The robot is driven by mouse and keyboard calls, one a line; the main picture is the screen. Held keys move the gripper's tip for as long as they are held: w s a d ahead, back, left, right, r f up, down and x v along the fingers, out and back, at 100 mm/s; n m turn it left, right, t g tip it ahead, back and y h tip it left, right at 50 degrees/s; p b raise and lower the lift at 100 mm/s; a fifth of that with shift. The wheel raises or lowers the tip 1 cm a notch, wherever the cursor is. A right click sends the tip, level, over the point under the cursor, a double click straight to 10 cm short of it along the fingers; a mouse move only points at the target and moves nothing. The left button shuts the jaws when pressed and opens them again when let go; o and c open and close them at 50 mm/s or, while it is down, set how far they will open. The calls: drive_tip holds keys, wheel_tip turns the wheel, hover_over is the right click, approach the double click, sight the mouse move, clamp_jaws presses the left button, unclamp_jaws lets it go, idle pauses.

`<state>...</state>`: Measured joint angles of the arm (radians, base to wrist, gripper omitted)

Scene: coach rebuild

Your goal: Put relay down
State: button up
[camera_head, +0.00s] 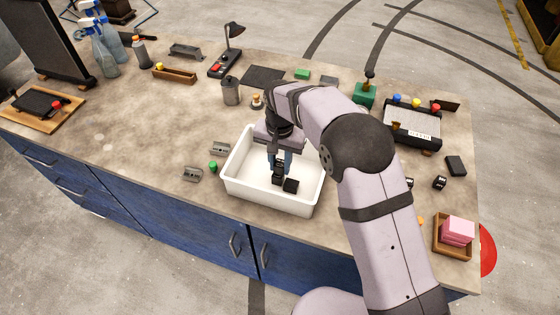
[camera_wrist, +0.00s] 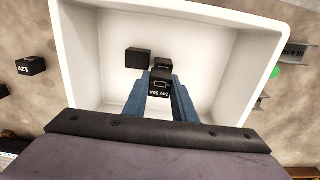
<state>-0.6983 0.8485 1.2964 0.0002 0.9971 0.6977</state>
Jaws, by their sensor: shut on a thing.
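The relay is a small black block marked "24V 50A" in the wrist view (camera_wrist: 160,83). My gripper (camera_wrist: 160,92) has blue fingers and is shut on the relay. In the head view my gripper (camera_head: 280,164) points down inside the white tray (camera_head: 262,205), with the dark relay (camera_head: 278,177) between its fingertips. Another black block (camera_head: 291,186) lies in the tray beside the held relay; it also shows in the wrist view (camera_wrist: 138,57). I cannot tell whether the held relay touches the tray floor.
A black block marked "12V" (camera_wrist: 31,65) lies outside the tray. A wooden box with pink blocks (camera_head: 458,230) is at the right. The tray's right part (camera_wrist: 235,75) is bare.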

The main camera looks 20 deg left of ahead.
sight(280, 163)
drive_tip(key=shift+f, duration=0.2)
drive_tip(key=o, duration=1)
drive_tip(key=shift+o, duration=0.2)
drive_tip(key=shift+r, duration=0.1)
wheel_tip(280, 163, up, 12)
drive_tip(key=b, duration=0.3)
drive_tip(key=shift+r, duration=0.15)
